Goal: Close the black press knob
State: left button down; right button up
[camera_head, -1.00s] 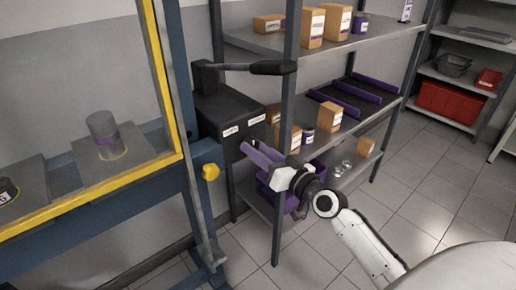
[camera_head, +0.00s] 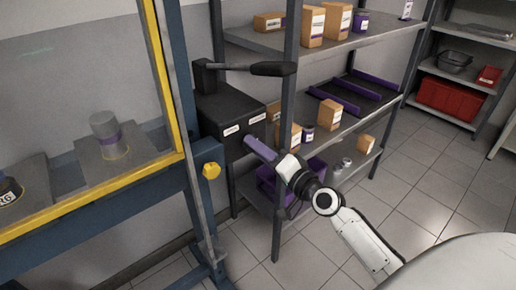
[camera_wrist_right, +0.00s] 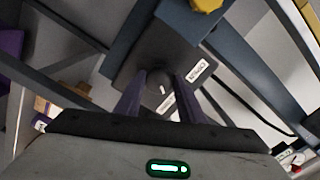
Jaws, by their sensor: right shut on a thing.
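The black press box (camera_head: 220,112) is fixed to the blue press frame and has two white labels on its face. My right gripper (camera_head: 249,142) reaches its lower front face, by the labels. In the right wrist view, the dark round knob (camera_wrist_right: 158,82) with a pale mark sits between the two purple fingers of my right gripper (camera_wrist_right: 160,78), which is shut on it. In the head view the knob is hidden behind the fingers. One label (camera_wrist_right: 197,70) is readable only in part in the wrist view. My left gripper is out of view.
A lever with a black handle (camera_head: 272,68) sticks out above the box. A yellow knob (camera_head: 211,170) is on the press frame below. A grey shelf post (camera_head: 283,215) stands close to my right gripper. Shelves (camera_head: 330,130) hold cartons and purple-edged trays.

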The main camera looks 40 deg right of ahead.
dwell(0.5)
jog(key=o, duration=1)
jog(key=shift+o, duration=0.2)
jog(key=s+b, duration=0.2)
jog(key=s, duration=0.8)
jog(key=shift+s+d, duration=0.15)
jog(key=shift+d, duration=0.25)
